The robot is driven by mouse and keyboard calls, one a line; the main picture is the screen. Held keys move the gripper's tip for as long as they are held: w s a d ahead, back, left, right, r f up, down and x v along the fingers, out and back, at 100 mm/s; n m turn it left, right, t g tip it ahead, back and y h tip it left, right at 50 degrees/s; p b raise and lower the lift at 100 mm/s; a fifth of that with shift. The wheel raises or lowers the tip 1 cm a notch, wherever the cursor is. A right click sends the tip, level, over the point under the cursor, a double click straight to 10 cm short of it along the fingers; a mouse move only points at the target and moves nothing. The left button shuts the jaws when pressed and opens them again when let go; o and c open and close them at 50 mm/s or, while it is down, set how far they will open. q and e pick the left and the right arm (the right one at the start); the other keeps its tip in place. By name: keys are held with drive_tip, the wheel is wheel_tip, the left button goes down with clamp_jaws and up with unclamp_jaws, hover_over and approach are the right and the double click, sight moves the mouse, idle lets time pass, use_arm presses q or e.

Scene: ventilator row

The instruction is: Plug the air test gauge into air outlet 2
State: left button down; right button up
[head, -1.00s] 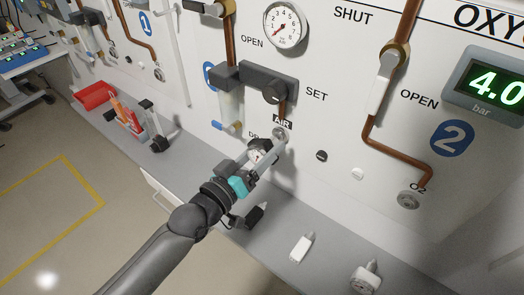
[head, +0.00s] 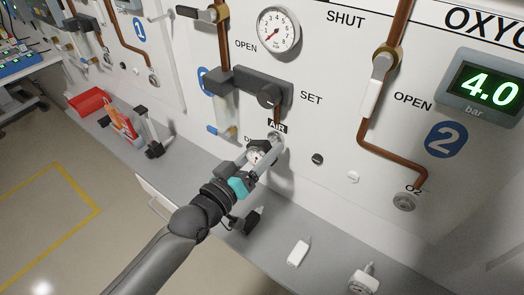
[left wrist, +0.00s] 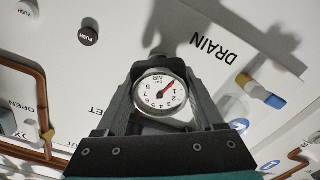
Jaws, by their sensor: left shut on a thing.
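The air test gauge (head: 256,156) has a round white dial and sits between the fingers of my left gripper (head: 262,155), which is shut on it. In the left wrist view the gauge dial (left wrist: 160,94) faces the camera, with a red needle. Air outlet 2 (head: 276,138) is the round fitting on the white panel under the AIR label. The gauge's front end and the fingertips are right at the outlet. The contact itself is hidden, so I cannot tell whether the gauge is seated. My right gripper is not in view.
A grey ledge (head: 225,192) runs below the panel. A white block (head: 298,252) and another gauge (head: 363,280) stand on it, with a red tray (head: 88,101) further left. The O2 outlet (head: 404,202) is to the right. A valve block (head: 255,85) is above the outlet.

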use_arm(q)
unclamp_jaws()
idle(0.3)
drive_tip(key=shift+s+a+f, duration=0.1)
drive_tip(key=shift+s+a, duration=0.25)
drive_tip(key=shift+s, duration=0.05)
drive_tip(key=v, duration=1.4)
drive_tip(key=shift+s, duration=0.1)
